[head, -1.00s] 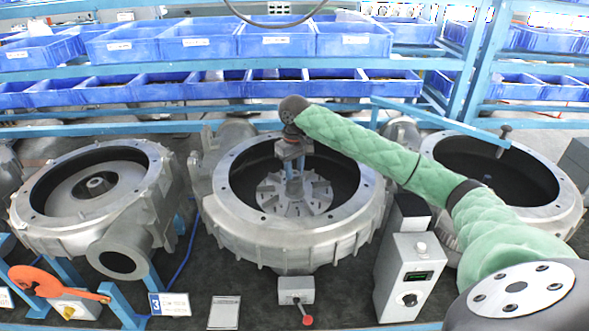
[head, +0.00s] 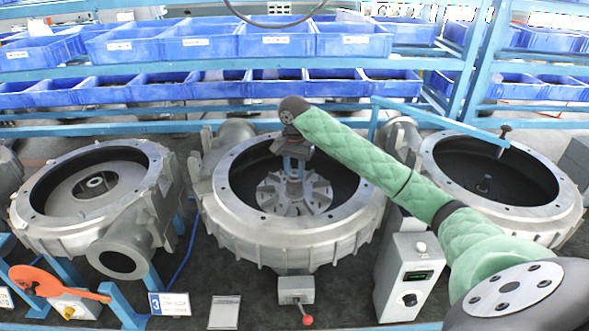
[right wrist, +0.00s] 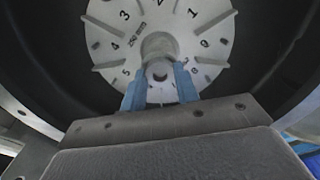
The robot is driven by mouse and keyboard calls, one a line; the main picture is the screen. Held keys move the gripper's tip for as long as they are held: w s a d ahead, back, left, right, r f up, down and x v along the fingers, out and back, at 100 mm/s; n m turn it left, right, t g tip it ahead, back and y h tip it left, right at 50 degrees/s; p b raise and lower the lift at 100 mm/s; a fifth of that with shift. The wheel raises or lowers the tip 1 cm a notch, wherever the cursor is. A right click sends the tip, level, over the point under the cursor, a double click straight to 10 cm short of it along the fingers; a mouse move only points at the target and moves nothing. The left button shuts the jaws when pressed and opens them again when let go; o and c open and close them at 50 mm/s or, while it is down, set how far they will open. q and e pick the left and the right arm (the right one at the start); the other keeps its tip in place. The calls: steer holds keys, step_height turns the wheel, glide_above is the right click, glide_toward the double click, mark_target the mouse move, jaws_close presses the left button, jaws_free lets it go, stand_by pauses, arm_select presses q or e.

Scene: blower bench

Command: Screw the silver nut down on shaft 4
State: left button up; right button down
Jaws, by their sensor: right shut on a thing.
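My right gripper (head: 294,172) reaches down into the middle blower housing (head: 228,232), over the centre of a grey bladed impeller (head: 312,199). In the right wrist view, its two blue fingers (right wrist: 158,84) stand on either side of a small round silver piece (right wrist: 160,71) at the hub, and the gripper is shut on it. This looks like the silver nut, but the fingers and glare hide its shape and thread. The impeller face (right wrist: 112,62) carries numbers and radial ribs around the hub. My left gripper is not in view.
A left housing (head: 150,190) and a right housing (head: 555,208) stand on either side. A grey control box (head: 406,275) and a small box with a red-knobbed lever (head: 296,290) stand in front. Blue bins (head: 199,42) fill the shelves behind. The housing's raised rim surrounds my gripper.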

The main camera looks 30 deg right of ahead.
steer(key=m, duration=1.2)
steer(key=shift+a+f+m, duration=0.1)
steer(key=shift+m, duration=0.3)
steer(key=c, duration=1.3)
jaws_free()
steer(key=shift+c, duration=0.2)
